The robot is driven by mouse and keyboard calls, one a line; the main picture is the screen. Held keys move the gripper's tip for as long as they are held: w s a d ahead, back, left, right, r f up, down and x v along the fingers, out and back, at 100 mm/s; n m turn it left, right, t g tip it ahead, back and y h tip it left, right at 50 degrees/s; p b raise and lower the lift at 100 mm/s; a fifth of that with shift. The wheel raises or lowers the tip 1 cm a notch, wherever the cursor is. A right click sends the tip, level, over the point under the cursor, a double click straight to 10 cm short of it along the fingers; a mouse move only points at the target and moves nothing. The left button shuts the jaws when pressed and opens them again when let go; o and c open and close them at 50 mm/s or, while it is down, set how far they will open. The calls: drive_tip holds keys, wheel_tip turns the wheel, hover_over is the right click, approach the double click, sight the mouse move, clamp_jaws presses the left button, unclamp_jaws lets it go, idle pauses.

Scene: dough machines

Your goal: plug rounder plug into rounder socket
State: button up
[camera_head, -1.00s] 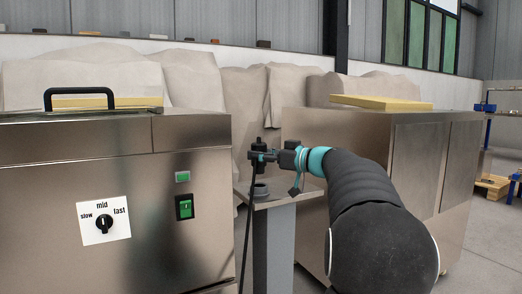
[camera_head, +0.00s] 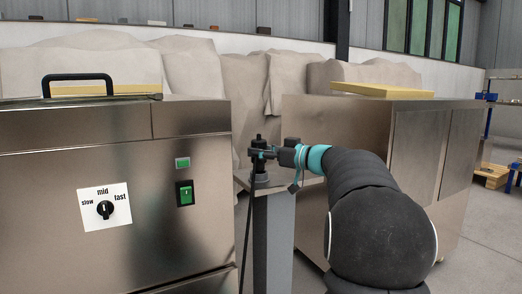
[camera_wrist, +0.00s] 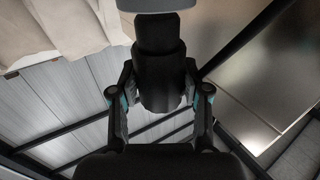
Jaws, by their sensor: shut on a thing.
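The rounder plug (camera_head: 258,139) is black, upright, with a cable hanging below. My gripper (camera_head: 262,154) is shut around it from the right. In the wrist view the plug (camera_wrist: 161,72) sits between the two fingers of my gripper (camera_wrist: 160,97). The rounder socket (camera_head: 262,181) is a dark grey round fitting on top of the grey post. The plug is directly above the socket, and its lower end meets or enters it. The gripper partly hides the contact, so I cannot tell how deep the plug sits.
A steel machine (camera_head: 80,220) with a speed knob (camera_head: 105,209) and a green switch (camera_head: 185,193) stands at left. Another steel cabinet (camera_head: 430,150) stands right, behind my arm. Pale sacks (camera_head: 205,85) fill the back. The post (camera_head: 273,240) stands between the machines.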

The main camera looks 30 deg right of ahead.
sight(266, 161)
drive_tip(key=shift+f, duration=1.45)
idle(0.3)
drive_tip(key=o, duration=1.3)
drive_tip(key=shift+o, duration=0.2)
drive_tip(key=shift+o, duration=1.3)
drive_tip(key=shift+v, duration=2.35)
drive_tip(key=v, duration=1.2)
drive_tip(key=shift+a, duration=0.1)
